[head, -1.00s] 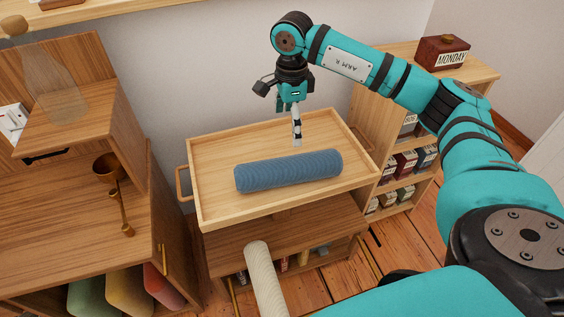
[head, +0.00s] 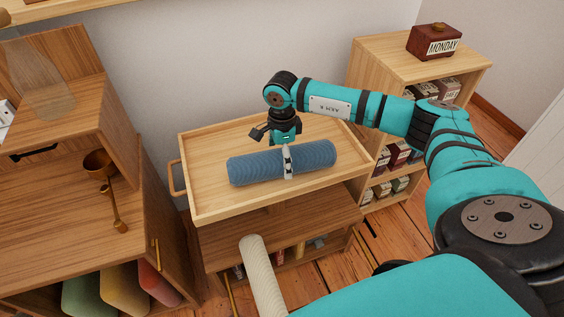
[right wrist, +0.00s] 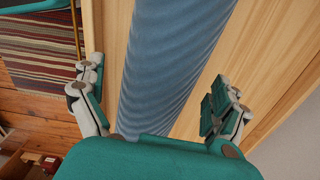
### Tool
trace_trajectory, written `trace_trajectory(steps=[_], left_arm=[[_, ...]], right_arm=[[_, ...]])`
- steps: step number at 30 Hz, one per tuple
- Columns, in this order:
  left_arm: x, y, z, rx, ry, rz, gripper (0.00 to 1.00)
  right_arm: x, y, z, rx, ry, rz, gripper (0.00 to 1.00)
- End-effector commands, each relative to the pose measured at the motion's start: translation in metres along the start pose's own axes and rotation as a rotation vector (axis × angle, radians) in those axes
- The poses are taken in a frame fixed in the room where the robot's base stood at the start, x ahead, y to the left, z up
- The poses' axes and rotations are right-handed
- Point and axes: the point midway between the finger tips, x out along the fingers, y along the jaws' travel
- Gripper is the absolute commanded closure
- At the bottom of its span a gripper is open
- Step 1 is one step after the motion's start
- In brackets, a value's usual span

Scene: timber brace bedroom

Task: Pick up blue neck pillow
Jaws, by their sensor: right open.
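The blue neck pillow (head: 255,167) is a ribbed roll lying across the light wooden tray (head: 211,204) on top of a small stand. My right gripper (head: 288,162) is down at the middle of the pillow, with one finger showing in front of its near side. In the right wrist view, the pillow (right wrist: 172,65) runs between the two spread fingers of the right gripper (right wrist: 160,106), with gaps on both sides. The right gripper is open. The far finger is hidden in the head view. My left gripper is not in view.
A cream roll (head: 262,275) stands in front of the stand. A shelf (head: 385,68) with a MONDAY block (head: 434,42) is at the right. The wall is close behind the tray.

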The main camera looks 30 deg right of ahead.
Motion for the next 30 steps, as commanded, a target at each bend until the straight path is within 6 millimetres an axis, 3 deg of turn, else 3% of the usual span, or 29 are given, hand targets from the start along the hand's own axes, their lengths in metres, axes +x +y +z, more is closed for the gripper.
trace_trajectory(steps=[3, 10, 23, 30], left_arm=[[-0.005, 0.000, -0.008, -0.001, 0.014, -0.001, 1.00], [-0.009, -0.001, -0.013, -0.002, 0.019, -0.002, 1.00], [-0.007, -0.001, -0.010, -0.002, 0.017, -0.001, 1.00], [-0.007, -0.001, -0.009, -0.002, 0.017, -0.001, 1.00]], right_arm=[[0.016, 0.000, 0.000, 0.001, 0.000, 0.002, 0.00], [0.018, 0.000, 0.000, 0.001, -0.001, -0.001, 0.00], [0.018, 0.000, 0.000, 0.001, -0.001, 0.000, 0.56], [0.017, 0.000, 0.000, 0.001, -0.001, -0.001, 0.59]])
